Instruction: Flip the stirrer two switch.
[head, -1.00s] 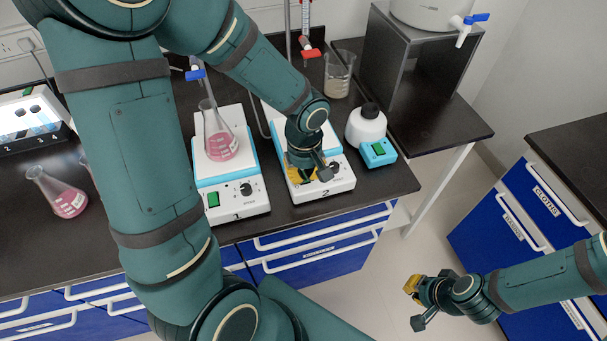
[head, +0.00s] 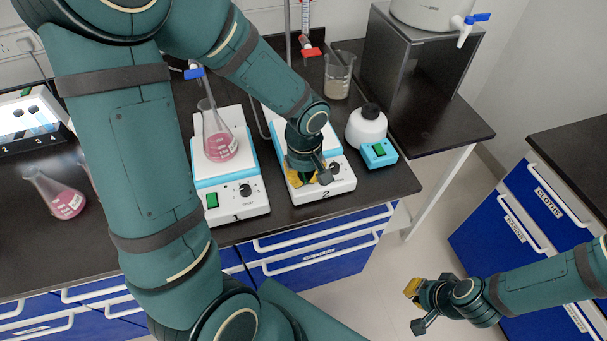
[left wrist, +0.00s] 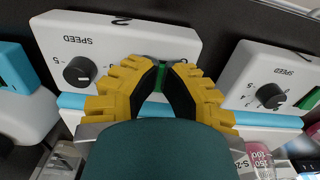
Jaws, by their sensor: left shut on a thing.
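Stirrer two (head: 335,186), a white box with a blue band and a "2" on its front, stands on the dark bench; it also shows upside down in the left wrist view (left wrist: 115,38). Its green switch (left wrist: 181,70) is between the yellow fingertips of my left gripper (left wrist: 174,72), with the fingers closed in on it from both sides. In the head view my left gripper (head: 304,180) points down at the front panel and mostly hides the switch. The switch's setting cannot be told. My right gripper (head: 414,306) is open and empty, over the floor at lower right.
Stirrer one (head: 237,195) with a flask of pink liquid (head: 219,142) stands close left. Stirrer two's speed knob (left wrist: 80,71) is near my left fingers. A beaker (head: 338,77) is behind.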

